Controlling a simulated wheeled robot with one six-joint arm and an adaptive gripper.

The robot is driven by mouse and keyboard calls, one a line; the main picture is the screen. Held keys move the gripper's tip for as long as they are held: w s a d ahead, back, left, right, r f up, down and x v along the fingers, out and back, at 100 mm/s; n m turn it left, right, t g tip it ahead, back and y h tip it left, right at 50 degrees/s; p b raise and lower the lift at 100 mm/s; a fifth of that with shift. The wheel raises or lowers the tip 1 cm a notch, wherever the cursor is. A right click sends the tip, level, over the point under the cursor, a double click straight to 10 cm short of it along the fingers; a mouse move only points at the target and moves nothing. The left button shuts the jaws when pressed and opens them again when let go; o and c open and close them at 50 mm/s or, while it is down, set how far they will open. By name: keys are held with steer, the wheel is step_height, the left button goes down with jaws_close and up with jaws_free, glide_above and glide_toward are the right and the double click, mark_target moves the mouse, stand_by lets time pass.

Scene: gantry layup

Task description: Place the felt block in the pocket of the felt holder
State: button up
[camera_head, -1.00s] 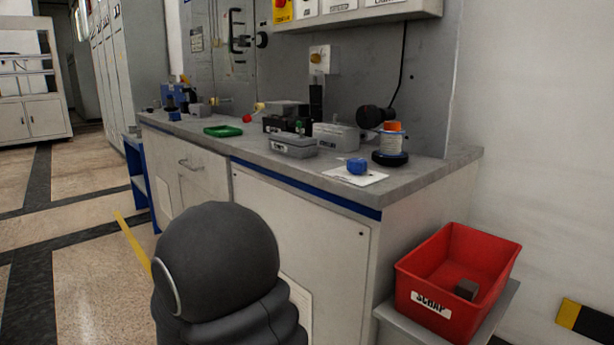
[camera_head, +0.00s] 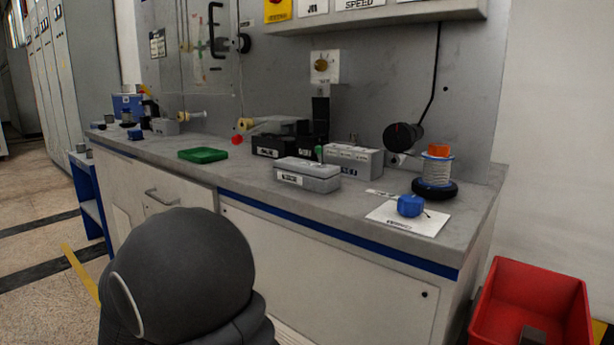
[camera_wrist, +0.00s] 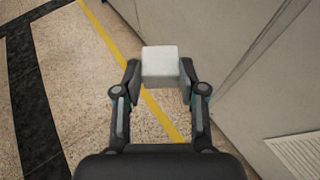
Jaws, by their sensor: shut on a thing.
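My gripper (camera_wrist: 160,80) is shut on a pale grey-white block (camera_wrist: 160,65), seen in the wrist view. The block sits between both fingertips, above the speckled floor and beside the bench's cabinet front. In the head view my arm hides the gripper and block. I cannot tell for sure which object is the felt holder. A grey labelled box (camera_head: 307,174) and another grey box (camera_head: 353,159) stand on the bench, and I cannot make out a pocket in either.
The grey bench top (camera_head: 260,190) also carries a green tray (camera_head: 203,155), a blue round item (camera_head: 410,205) on a white card (camera_head: 395,221), and an orange-topped spool (camera_head: 437,165). A red bin (camera_head: 535,300) holding a dark block stands right of the bench. The bench's front strip is partly clear.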

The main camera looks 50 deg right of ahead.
steer(key=d+r+m+g+h+p, duration=0.15)
steer(key=d+r, duration=0.45)
steer(key=r, duration=0.7)
steer(key=d+r+m+g+h, duration=0.15)
steer(key=d+r, duration=0.35)
steer(key=r, duration=0.7)
steer(key=d+r+m+g+h, duration=0.15)
steer(key=d+r, duration=0.45)
steer(key=r, duration=0.7)
steer(key=s+d+r+m+g+h+p, duration=0.1)
steer(key=s+d+r+m+g, duration=0.2)
steer(key=s+d+r, duration=0.6)
steer(key=s+d+r+m+g+h, duration=0.1)
steer(key=s+d+r+m+g, duration=0.2)
steer(key=s+d, duration=1.15)
steer(key=b, duration=0.1)
glide_toward(319, 133)
steer(key=shift+m+h, duration=0.25)
steer(key=shift+m, duration=0.1)
steer(key=d, duration=0.1)
steer(key=d+r, duration=0.2)
steer(key=shift+w+d, duration=0.25)
step_height(319, 133, down, 4)
steer(key=shift+f+b, duration=0.1)
steer(key=shift+b, duration=1.1)
steer(key=o, duration=0.8)
